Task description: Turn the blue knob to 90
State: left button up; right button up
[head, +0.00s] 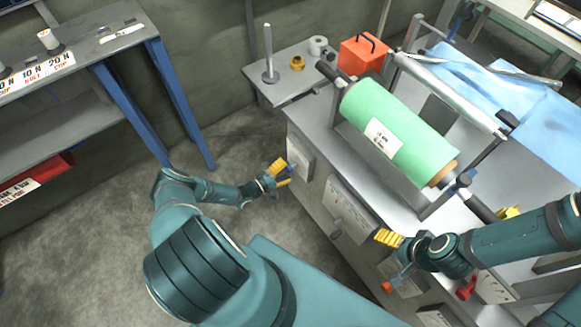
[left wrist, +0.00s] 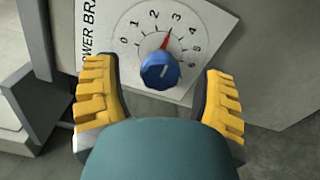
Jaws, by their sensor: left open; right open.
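The blue knob (left wrist: 160,72) is in the left wrist view, on a white dial plate (left wrist: 125,35) numbered 0 to 6. A red pointer (left wrist: 167,40) at the knob points close to 3. My left gripper (left wrist: 157,82) is open; its yellow fingers stand left and right of the knob in this view, with gaps and no visible contact. In the head view my left gripper (head: 279,174) is at the left end of the machine's front; I cannot make out the knob there. My right gripper (head: 391,246) is open near the machine's front right, with one finger clear to see.
The grey machine (head: 325,145) carries a green roll (head: 400,130). A red box (head: 363,55) and an upright metal post (head: 268,60) stand at the back. Shelving with blue legs (head: 180,100) is on the left. The floor between is clear.

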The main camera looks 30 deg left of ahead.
pick_arm(q)
jog(key=v, duration=0.9)
jog(key=shift+s, duration=0.15)
jog(key=s+d+r+m+g+h, duration=0.1)
jog(key=d+r+m+g+h, duration=0.2)
jog(key=d+g, duration=0.6)
jog(key=d+r+m+g+h, duration=0.25)
jog(key=d+m+g, duration=0.3)
jog(key=d, duration=0.65)
jog(key=s+d+r+m+y, duration=0.2)
jog(key=s+r+m+y, duration=0.1)
jog(key=r, duration=0.5)
jog(key=s+d+r+m+y, duration=0.3)
jog(key=r+y, duration=0.2)
jog(key=r, duration=0.3)
jog(key=shift+d+r, duration=0.25)
jog(key=shift+g+y, duration=0.25)
